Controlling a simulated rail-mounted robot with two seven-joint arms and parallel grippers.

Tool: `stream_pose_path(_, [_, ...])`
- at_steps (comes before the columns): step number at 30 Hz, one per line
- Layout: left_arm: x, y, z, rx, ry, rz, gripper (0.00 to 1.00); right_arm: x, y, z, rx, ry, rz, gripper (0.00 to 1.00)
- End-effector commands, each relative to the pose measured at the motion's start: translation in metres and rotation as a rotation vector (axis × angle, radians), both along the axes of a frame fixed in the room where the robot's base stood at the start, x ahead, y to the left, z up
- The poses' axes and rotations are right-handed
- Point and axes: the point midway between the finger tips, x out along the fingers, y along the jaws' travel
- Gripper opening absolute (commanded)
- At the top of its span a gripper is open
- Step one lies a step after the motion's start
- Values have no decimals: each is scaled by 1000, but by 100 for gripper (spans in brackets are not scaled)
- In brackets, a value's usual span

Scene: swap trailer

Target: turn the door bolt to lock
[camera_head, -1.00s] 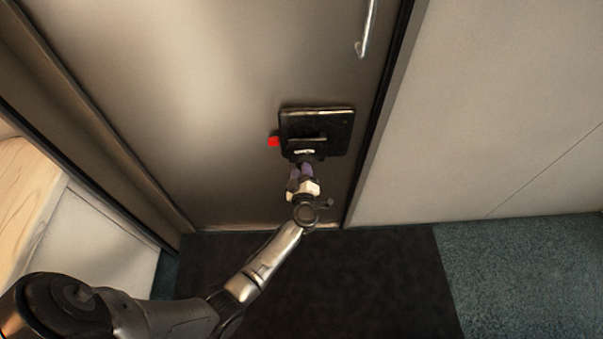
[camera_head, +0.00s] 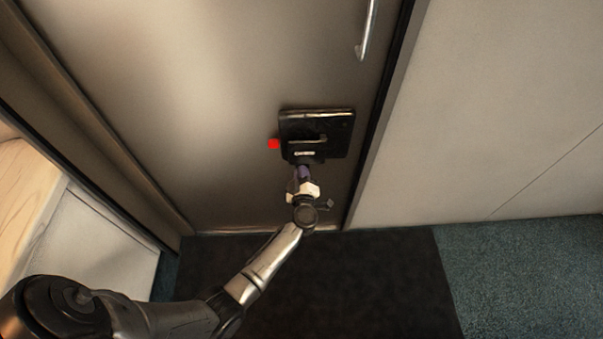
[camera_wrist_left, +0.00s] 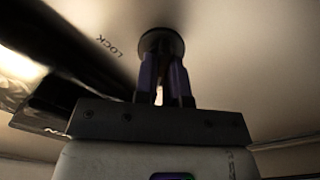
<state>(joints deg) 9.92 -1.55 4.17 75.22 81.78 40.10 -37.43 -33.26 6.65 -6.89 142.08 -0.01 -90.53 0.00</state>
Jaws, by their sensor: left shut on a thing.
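The door bolt shows as a dark round knob (camera_wrist_left: 162,42) at the top of the left wrist view, against the pale door (camera_head: 230,110). The word LOCK (camera_wrist_left: 109,46) is printed on the door to its left. My left gripper (camera_wrist_left: 163,62) has its two purple fingers shut on the knob. In the head view my left gripper (camera_head: 304,170) reaches up to the lower edge of the black handle plate (camera_head: 338,121), and it hides most of the bolt. How far the bolt is turned cannot be told. My right gripper is in neither view.
A small red piece (camera_head: 273,144) shows just left of the plate. A metal bar handle (camera_head: 366,35) is higher on the door. A pale wall (camera_head: 500,110) is to the right. A dark mat (camera_head: 370,280) covers the floor, and a wooden surface (camera_head: 25,195) is at the left.

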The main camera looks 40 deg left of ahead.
Motion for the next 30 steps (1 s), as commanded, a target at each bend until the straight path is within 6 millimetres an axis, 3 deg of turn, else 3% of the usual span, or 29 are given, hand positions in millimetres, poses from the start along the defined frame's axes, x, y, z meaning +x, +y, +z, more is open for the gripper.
stream_pose_path(11, [1,-2,7,123,123,-1,0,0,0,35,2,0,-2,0])
stream_pose_path(18, [2,-2,7,287,278,-1,0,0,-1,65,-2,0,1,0])
stream_pose_path(30, [4,-4,5,562,538,0,0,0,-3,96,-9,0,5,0])
